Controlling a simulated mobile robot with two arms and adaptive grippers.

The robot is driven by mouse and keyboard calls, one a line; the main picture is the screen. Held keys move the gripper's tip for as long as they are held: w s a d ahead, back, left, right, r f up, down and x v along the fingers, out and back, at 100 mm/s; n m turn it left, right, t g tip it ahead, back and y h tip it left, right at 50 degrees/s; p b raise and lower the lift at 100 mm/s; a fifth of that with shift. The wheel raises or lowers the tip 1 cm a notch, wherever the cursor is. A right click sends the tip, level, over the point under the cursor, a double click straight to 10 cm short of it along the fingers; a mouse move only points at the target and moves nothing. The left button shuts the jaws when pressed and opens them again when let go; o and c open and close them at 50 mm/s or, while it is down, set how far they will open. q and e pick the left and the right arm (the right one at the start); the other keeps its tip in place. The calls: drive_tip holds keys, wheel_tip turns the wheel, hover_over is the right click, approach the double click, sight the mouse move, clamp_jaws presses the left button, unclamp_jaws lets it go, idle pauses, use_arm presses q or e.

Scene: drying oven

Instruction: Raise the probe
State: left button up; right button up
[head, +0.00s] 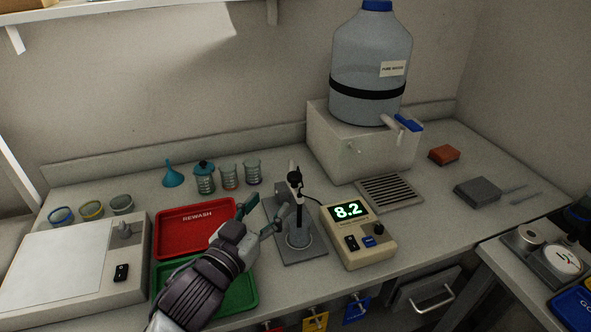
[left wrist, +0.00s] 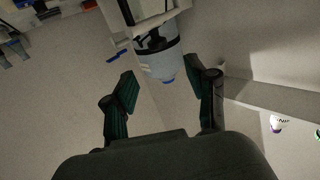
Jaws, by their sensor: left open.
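The probe (head: 294,180), dark-topped and upright, is on a small grey stand (head: 301,256) in the middle of the bench in the head view. Its lower end goes down toward a small clear beaker on the stand's base; I cannot tell whether the tip is inside it. A cable links it to a beige meter (head: 357,233) reading 8.2. My left gripper (head: 259,215) is open and empty, just left of the probe, with its fingers close to the stand. Its two fingers also show in the left wrist view (left wrist: 167,88), with nothing between them. My right gripper is not in view.
A red tray (head: 165,240) marked REWASH and a green tray (head: 240,293) lie by my left arm. Several glass vessels and a blue funnel (head: 172,175) stand behind. A large water jug (head: 368,60) sits on a white block at the back. A drain grille (head: 388,192) lies right of the stand.

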sight(291, 180)
use_arm(q)
drive_tip(key=p+x, duration=0.1)
drive_tip(key=x, duration=0.9)
drive_tip(key=shift+w+d, duration=0.15)
drive_tip(key=shift+d, duration=0.05)
drive_tip(key=shift+w+d+f, duration=0.1)
drive_tip(key=shift+w+d, duration=0.05)
drive_tip(key=shift+w, duration=0.1)
drive_tip(key=shift+w+d, duration=0.1)
drive_tip(key=shift+w, duration=0.15)
drive_tip(key=shift+c, duration=0.7)
drive_tip(key=c, duration=0.8)
clamp_jaws()
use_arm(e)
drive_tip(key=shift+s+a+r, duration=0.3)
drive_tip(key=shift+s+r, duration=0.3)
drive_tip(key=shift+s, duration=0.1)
